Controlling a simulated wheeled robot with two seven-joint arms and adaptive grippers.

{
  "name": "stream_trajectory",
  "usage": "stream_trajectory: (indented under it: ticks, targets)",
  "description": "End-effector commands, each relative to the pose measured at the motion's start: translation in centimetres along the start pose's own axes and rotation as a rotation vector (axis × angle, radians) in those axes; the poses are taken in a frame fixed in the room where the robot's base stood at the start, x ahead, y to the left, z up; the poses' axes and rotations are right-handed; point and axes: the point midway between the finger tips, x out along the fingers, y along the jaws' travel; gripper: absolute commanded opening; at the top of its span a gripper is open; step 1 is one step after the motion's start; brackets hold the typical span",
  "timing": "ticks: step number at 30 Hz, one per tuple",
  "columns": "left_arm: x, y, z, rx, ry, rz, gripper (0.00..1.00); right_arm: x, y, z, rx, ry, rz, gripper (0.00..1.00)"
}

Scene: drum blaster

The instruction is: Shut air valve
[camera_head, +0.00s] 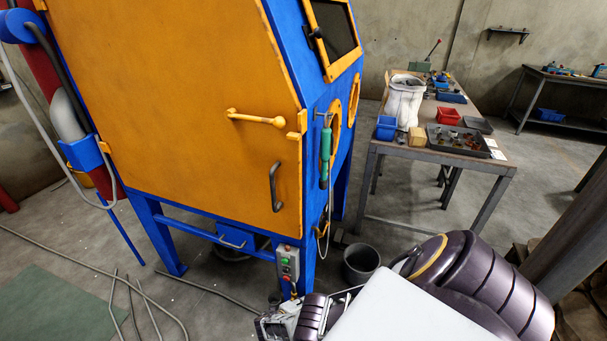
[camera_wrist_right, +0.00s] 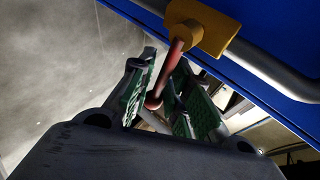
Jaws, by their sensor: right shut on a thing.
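In the right wrist view, a yellow valve body (camera_wrist_right: 205,25) sits on a grey pipe along a blue frame. A red-brown lever (camera_wrist_right: 176,55) with a rounded end slants down from it. My right gripper (camera_wrist_right: 162,85) has its green-padded fingers on either side of the lever and is shut on it near its rounded end. In the head view, the right gripper (camera_head: 275,326) is low in front of the blue cabinet leg, partly hidden by my arm. My left gripper is not in view.
The blast cabinet's orange door (camera_head: 190,110) is closed. A grey switch box (camera_head: 287,262) is on its front leg. A dark bucket (camera_head: 361,262) stands to the right. A workbench (camera_head: 375,150) with bins is behind; hoses (camera_head: 165,308) lie on the left floor.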

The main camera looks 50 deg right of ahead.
Motion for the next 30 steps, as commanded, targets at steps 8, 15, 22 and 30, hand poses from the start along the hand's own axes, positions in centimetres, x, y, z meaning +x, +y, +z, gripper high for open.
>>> stream_trajectory:
  ticks: [8, 15, 22, 30]
  targets:
    - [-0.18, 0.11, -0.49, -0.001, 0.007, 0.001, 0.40, -0.02, 0.18, -0.47, -0.016, 0.017, -0.003, 0.00]
    - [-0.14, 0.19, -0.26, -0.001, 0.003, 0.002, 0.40, -0.02, 0.16, -0.53, -0.018, 0.019, -0.005, 0.00]
    - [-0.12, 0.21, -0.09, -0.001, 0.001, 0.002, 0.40, -0.02, 0.14, -0.54, -0.018, 0.019, -0.005, 0.23]
    - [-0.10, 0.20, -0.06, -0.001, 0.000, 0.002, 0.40, -0.03, 0.02, -0.30, -0.016, 0.015, -0.006, 0.30]
